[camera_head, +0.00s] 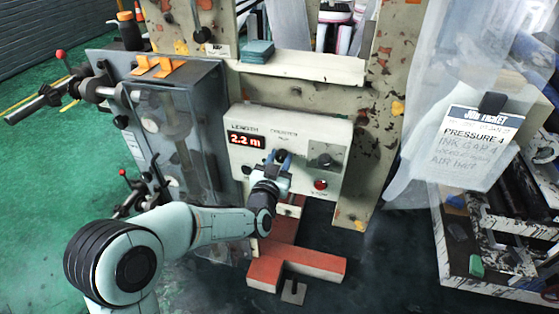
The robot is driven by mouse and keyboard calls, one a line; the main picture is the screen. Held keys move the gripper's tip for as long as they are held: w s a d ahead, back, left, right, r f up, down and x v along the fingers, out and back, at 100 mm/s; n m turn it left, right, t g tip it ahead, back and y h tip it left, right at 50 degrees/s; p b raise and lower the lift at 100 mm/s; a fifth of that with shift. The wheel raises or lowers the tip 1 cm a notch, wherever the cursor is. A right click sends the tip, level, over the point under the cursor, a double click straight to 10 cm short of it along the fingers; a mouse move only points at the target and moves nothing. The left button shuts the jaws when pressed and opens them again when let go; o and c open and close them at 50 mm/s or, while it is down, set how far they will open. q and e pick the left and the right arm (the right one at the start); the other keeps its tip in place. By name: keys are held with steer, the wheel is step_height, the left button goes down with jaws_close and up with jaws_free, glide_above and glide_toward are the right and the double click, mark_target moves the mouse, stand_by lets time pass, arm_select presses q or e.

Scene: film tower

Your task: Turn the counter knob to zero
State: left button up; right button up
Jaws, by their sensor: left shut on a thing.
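The counter panel (246,120) is a cream box on the machine's front, labelled for length and counter. Its red display (246,141) reads 2.2 m. My left gripper (283,158) is at the middle of the panel, below the counter label, with its fingers shut on the counter knob. The fingers and wrist hide nearly all of the knob. A red button (320,184) sits to the lower right, and a dark switch or dial (323,160) is above it. My right gripper is not in view.
A grey cabinet (190,95) with levers stands left of the panel. A red-orange base piece (310,262) lies below on the floor. A job ticket (470,148) and plastic sheeting hang at right, above a crate (490,275). Green floor is open at left.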

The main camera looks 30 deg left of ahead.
arm_select(q)
steer(key=m, duration=0.3)
steer(key=shift+d, duration=0.1)
steer(key=m, duration=0.4)
steer(key=shift+m, duration=0.4)
steer(key=m+p, duration=0.1)
steer(key=m, duration=0.5)
steer(key=shift+f+p, duration=0.1)
steer(key=shift+p, duration=0.2)
steer(key=shift+m+p, duration=0.35)
steer(key=shift+m, duration=1.15)
steer(key=shift+f, duration=0.1)
steer(key=o, duration=1)
